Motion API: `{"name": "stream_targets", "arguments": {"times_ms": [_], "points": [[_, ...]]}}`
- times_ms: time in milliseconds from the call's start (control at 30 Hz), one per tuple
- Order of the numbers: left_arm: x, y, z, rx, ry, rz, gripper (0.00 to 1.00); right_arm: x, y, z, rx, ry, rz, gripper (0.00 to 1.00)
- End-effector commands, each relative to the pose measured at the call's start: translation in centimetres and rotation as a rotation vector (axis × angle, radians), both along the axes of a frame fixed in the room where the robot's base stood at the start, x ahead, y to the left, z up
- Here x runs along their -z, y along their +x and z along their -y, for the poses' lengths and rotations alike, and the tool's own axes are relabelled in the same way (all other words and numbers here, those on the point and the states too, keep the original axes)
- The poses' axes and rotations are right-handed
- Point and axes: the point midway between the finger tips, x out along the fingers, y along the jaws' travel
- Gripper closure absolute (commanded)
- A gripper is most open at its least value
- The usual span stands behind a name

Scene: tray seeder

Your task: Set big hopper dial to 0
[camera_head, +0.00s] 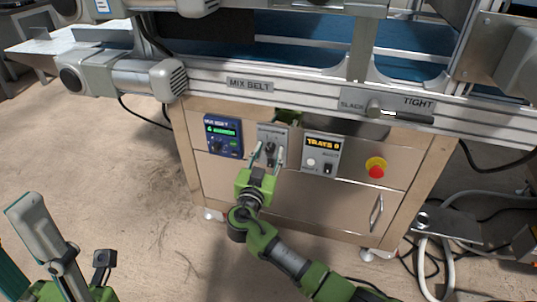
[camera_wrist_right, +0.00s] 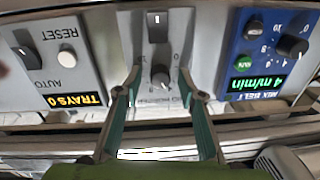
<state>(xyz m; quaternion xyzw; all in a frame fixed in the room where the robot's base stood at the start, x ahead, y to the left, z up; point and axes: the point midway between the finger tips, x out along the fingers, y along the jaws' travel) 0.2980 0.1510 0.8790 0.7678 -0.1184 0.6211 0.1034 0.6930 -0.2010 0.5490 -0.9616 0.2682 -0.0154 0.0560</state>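The middle grey panel (camera_head: 273,131) on the steel cabinet carries a dark round dial; its label is too small to read. In the right wrist view, which is upside down, the dial (camera_wrist_right: 160,77) has a white pointer mark, with a black switch (camera_wrist_right: 158,26) on the same panel. My right gripper (camera_head: 268,153) is in front of this panel. In the wrist view its two fingers (camera_wrist_right: 160,84) stand apart on either side of the dial; I cannot tell whether they touch it. My left gripper (camera_head: 62,262) is at the lower left, away from the cabinet, only partly in view.
The blue mix belt panel (camera_head: 222,137) is left of the dial, reading 4 m/min in the wrist view. The trays panel (camera_head: 322,152), showing 0, and a red stop button (camera_head: 376,168) are to the right. A metal belt rail (camera_head: 310,95) runs above.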

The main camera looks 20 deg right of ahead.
Motion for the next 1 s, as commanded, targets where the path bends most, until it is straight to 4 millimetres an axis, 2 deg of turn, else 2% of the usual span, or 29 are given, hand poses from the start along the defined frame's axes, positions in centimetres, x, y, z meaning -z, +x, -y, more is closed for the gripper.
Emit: {"name": "stream_targets", "arguments": {"times_ms": [267,333,400,433,767,1000], "points": [[0.0,-0.09,-0.01,0.001,-0.001,0.004,0.6,0.01,0.15,0.12,0.0,0.0,0.0,0.64],[0.0,-0.08,-0.01,0.001,-0.001,0.004,0.6,0.01,0.14,0.11,0.0,0.0,0.0,0.77],[0.01,-0.08,0.0,0.001,-0.001,0.004,0.6,0.01,0.14,0.1,0.0,0.0,0.0,0.95],[0.01,-0.08,0.0,0.001,-0.001,0.004,0.6,0.01,0.14,0.1,0.0,0.0,0.0,1.0],[0.02,-0.05,0.01,0.001,-0.001,0.003,0.6,0.02,0.11,0.09,0.001,-0.016,-0.012,1.0],[-0.05,-0.04,0.01,0.001,-0.001,0.002,0.6,-0.03,0.1,0.13,0.001,-0.108,-0.074,1.0]]}}
